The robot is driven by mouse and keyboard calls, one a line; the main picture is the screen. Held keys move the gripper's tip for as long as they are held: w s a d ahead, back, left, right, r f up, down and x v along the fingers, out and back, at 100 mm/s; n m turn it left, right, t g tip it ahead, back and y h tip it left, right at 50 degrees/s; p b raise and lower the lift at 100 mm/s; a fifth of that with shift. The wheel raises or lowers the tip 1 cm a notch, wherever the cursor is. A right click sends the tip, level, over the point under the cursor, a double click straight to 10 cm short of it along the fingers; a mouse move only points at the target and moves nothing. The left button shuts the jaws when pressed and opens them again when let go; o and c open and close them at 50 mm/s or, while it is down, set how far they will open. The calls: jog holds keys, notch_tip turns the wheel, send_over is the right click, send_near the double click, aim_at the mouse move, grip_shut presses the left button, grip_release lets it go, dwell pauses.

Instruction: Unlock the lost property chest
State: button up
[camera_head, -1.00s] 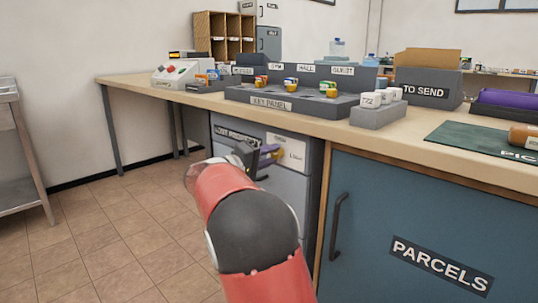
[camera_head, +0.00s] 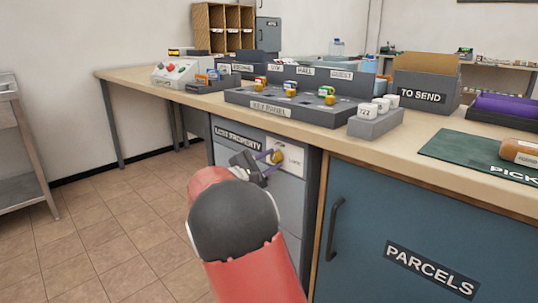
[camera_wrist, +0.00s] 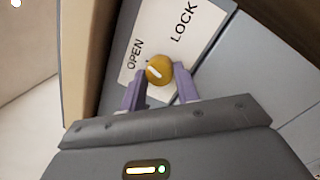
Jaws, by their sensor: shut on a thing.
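The lost property chest (camera_head: 285,190) is a grey drawer-fronted unit under the counter, with a "LOST PROPERTY" label. A white plate on its front (camera_head: 290,157) also shows in the wrist view (camera_wrist: 200,40), with the words OPEN and LOCK. A round gold knob (camera_wrist: 158,70) with a short white mark sits at the plate's lower edge in the wrist view. It also shows small in the head view (camera_head: 277,157). My gripper (camera_wrist: 160,82) has its purple fingers on either side of the knob, shut on it. What lies behind the knob is hidden.
A key panel (camera_head: 290,105) with several coloured-tag items stands on the counter above. The blue PARCELS cabinet (camera_head: 400,235) with a dark handle is right of the chest. A metal trolley (camera_head: 20,150) stands at far left. The tiled floor between is clear.

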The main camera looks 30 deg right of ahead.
jog(key=shift+n+t+p, duration=0.3)
jog(key=shift+n+p, duration=1)
jog(key=shift+n, duration=0.6)
jog(key=shift+f, duration=0.1)
jog(key=o, duration=1)
jog(key=v, duration=0.8)
jog(key=shift+d, duration=0.1)
